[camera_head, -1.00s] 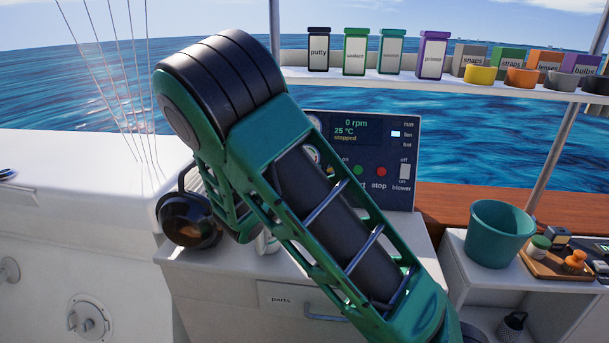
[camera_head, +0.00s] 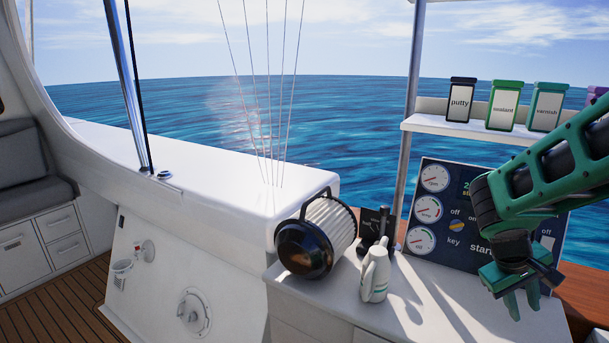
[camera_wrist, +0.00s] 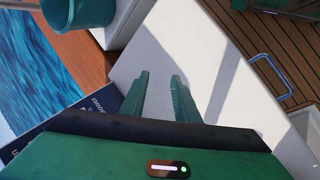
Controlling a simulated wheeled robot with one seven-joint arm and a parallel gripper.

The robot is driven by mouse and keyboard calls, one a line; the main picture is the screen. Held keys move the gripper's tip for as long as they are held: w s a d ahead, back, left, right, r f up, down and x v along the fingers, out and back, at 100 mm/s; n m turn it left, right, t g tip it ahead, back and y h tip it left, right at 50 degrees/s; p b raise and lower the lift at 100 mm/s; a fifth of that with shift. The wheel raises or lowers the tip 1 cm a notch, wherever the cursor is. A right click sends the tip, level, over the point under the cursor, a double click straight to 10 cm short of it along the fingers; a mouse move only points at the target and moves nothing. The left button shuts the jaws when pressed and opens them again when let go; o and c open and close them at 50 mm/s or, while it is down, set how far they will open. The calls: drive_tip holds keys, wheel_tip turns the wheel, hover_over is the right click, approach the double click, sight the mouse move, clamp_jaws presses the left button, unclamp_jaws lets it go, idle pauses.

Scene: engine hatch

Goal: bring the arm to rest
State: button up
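My gripper (camera_head: 524,300) hangs at the right of the head view with its fingers pointing down over the white counter. In the wrist view the two green fingers (camera_wrist: 158,97) stand apart with nothing between them, and the white counter top (camera_wrist: 180,50) shows behind them. The gripper is open and empty. My green arm reaches in from the right edge, in front of the dark instrument panel (camera_head: 429,208), and hides part of it.
A lantern-like canister with a black end (camera_head: 305,248) lies on the counter, beside a white bottle (camera_head: 375,275). Labelled jars stand on the shelf (camera_head: 450,126) above. In the wrist view a teal bucket (camera_wrist: 90,12) is at upper left.

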drive_tip(key=s+a+r+m+y, duration=0.2)
drive_tip(key=s+a+m+y, duration=0.1)
drive_tip(key=s, duration=0.6)
drive_tip(key=s+a+r+m+y, duration=0.3)
drive_tip(key=s+a, duration=0.2)
drive_tip(key=s, duration=0.3)
drive_tip(key=shift+s+a+m, duration=0.3)
drive_tip(key=shift+s+m, duration=0.05)
drive_tip(key=shift+m, duration=0.05)
drive_tip(key=shift+w+f+g, duration=0.3)
drive_tip(key=shift+w, duration=0.35)
